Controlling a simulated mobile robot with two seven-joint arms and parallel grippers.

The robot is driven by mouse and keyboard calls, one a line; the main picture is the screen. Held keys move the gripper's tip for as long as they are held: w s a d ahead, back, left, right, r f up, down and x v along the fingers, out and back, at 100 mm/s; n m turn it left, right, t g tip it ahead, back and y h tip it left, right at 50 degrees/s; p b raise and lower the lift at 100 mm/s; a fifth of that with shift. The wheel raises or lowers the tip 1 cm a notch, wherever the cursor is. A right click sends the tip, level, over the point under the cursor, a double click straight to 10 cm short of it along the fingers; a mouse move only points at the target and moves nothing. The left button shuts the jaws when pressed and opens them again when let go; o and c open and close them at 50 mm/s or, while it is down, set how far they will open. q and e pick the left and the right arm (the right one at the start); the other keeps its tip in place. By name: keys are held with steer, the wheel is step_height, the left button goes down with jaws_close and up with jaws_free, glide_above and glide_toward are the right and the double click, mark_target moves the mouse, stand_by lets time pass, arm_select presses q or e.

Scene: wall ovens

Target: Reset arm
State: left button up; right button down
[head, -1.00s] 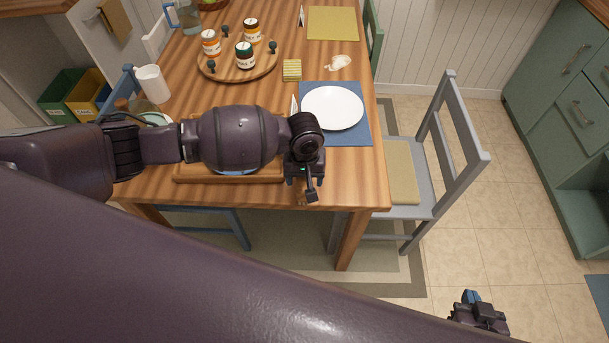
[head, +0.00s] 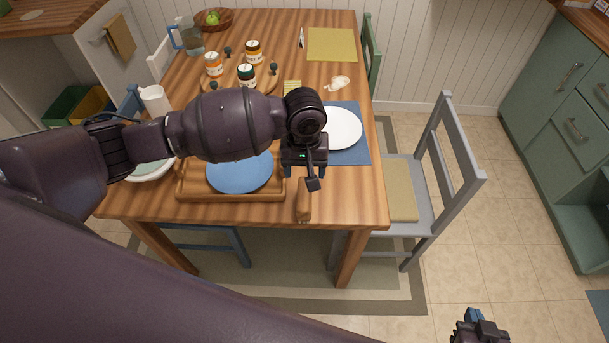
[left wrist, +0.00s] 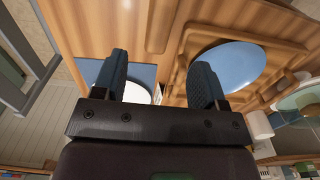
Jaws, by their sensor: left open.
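My left arm reaches in from the left over the table in the head view. My left gripper (head: 304,172) points down above the table, between a wooden tray and a white plate. In the left wrist view the left gripper (left wrist: 161,78) has its two fingers wide apart, with nothing held between them. My right gripper (head: 480,328) shows only in part at the bottom right edge of the head view, low over the floor and away from the table. Its fingers cannot be made out.
The wooden tray (head: 190,190) holds a blue plate (head: 240,174). A brown elongated item (head: 304,203) lies at the table's front edge. The white plate (head: 345,130) rests on a blue mat (head: 352,153). Jars stand behind my arm. A grey chair (head: 430,180) stands at the table's right.

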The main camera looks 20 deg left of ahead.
steer(key=shift+w+a+r, duration=0.1)
steer(key=shift+w+r, duration=0.15)
steer(key=shift+w, duration=0.2)
